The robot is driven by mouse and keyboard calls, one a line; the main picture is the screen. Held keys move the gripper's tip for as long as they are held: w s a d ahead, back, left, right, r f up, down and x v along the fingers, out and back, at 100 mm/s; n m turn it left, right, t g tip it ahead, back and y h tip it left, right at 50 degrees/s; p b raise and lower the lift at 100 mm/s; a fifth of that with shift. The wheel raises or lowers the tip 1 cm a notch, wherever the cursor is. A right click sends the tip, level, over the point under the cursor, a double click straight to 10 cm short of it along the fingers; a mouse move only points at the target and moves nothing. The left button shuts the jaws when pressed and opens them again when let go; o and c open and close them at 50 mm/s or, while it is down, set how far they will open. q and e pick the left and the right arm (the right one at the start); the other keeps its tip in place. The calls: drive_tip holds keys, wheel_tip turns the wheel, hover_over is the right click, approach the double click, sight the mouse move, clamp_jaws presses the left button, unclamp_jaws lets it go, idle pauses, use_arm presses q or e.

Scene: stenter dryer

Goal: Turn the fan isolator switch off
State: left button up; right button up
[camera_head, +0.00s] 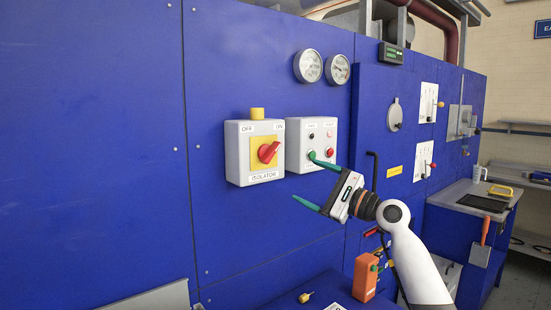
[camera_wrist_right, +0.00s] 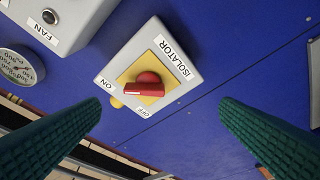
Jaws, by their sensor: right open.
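The isolator switch (camera_head: 268,151) is a red rotary knob on a yellow plate, on a light grey box (camera_head: 236,155) labelled ISOLATOR, on the blue wall. OFF is marked at its upper left and ON at its upper right. The knob's handle slants toward ON. In the right wrist view the knob (camera_wrist_right: 146,86) lies between my fingers in the picture, its handle toward the ON label. My right gripper (camera_head: 303,177) is open and empty, to the right of and below the box, with green fingers spread. It does not touch the knob. My left gripper is not in view.
A second grey box (camera_head: 298,134) with buttons and lamps sits right beside the isolator; one green fingertip overlaps it in the head view. Two gauges (camera_head: 322,67) are above. An orange device (camera_head: 365,278) stands below right. Blue wall left of the isolator is clear.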

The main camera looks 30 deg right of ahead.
sight(275, 153)
drive_tip(key=shift+m+t, duration=0.3)
drive_tip(key=shift+m, duration=0.1)
drive_tip(key=p+x, duration=0.1)
drive_tip(key=x, duration=0.2)
drive_tip(key=r+p+x, duration=0.1)
drive_tip(key=x, duration=0.3)
drive_tip(key=r+p+x, duration=0.1)
drive_tip(key=p+x, duration=0.1)
drive_tip(key=x, duration=0.1)
drive_tip(key=shift+d+r, duration=0.25)
drive_tip(key=shift+d, duration=0.1)
drive_tip(key=shift+w+a, duration=0.25)
drive_tip(key=shift+w, duration=0.4)
drive_tip(key=shift+c, duration=0.5)
drive_tip(key=c, duration=0.9)
